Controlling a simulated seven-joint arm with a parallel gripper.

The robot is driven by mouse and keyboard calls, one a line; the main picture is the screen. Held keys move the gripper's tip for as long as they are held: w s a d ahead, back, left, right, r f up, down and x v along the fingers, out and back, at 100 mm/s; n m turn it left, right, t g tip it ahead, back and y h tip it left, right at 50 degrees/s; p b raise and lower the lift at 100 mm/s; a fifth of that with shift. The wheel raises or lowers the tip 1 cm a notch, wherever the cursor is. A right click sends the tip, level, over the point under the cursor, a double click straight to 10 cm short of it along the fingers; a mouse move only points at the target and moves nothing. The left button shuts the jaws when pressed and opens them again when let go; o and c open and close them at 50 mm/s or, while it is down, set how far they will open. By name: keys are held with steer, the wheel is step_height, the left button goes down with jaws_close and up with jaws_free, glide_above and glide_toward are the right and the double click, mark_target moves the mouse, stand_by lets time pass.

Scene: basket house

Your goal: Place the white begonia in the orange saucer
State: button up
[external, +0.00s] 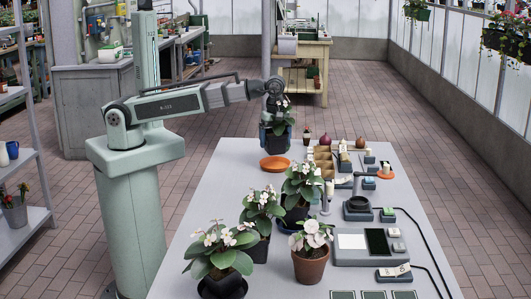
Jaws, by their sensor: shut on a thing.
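My gripper (275,126) is shut on a potted plant with whitish flowers, which I take as the white begonia (284,104). Its dark pot is upright and partly hidden by the gripper. The orange saucer (275,164) lies on the far left part of the grey table. The held pot is just above the saucer in the picture, with a small gap seeming to show between them. The saucer looks empty.
Several other pale-flowered plants stand nearer on the table (200,240), including one in a terracotta pot (310,268). A wooden divided box (322,163) stands right of the saucer. A device with a dark screen (377,241) sits at the right. The table's left strip is clear.

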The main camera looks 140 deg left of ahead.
mark_target(275, 153)
steer(key=shift+f, duration=2.85)
steer(key=shift+f, duration=0.1)
steer(key=o, duration=0.9)
steer(key=shift+c, duration=0.2)
step_height(275, 153, up, 12)
steer(key=shift+r, duration=0.1)
